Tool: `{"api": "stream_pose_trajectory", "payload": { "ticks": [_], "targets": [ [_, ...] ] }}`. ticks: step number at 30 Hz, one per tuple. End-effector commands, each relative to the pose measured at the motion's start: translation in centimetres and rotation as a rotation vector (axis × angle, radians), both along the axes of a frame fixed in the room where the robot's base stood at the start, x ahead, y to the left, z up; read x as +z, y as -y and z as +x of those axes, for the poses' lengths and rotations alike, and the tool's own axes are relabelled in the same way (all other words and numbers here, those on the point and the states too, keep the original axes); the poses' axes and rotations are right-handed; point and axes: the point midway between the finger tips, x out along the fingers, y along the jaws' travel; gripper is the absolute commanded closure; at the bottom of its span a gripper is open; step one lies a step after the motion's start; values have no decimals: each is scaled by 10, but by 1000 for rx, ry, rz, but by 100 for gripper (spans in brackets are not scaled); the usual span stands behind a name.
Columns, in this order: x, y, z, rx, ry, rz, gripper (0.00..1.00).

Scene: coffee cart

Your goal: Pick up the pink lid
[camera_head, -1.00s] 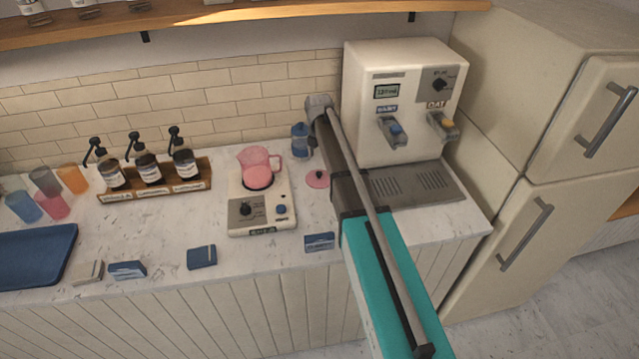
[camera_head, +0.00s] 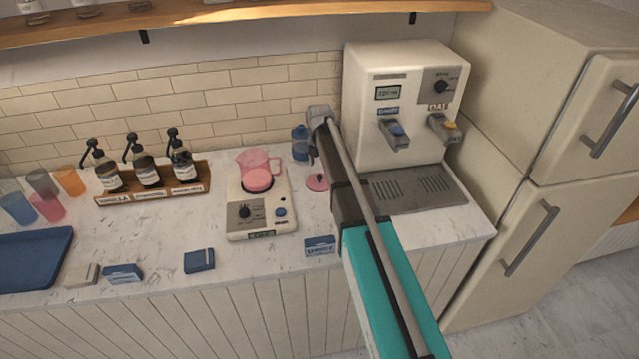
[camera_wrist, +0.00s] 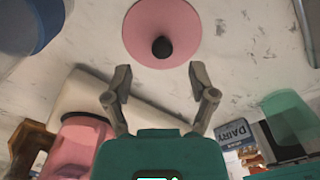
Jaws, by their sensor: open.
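The lid is apart from both fingers. In the head view my arm covers most of the gripper, so the fingers do not show clearly there.
A blue bottle (camera_head: 299,143) stands behind the lid. The dispenser (camera_head: 400,100) and its drip tray (camera_head: 415,190) are at the right. A blue dairy card (camera_head: 320,246) stands near the front edge.

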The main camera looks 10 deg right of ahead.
Motion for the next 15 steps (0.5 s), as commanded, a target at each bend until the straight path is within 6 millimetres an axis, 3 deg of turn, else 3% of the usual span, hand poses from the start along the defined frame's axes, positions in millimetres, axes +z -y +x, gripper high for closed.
{"api": "stream_pose_trajectory", "payload": {
  "ticks": [15],
  "targets": [
    [-40,1,-3,-1,0,0,27]
  ]
}}
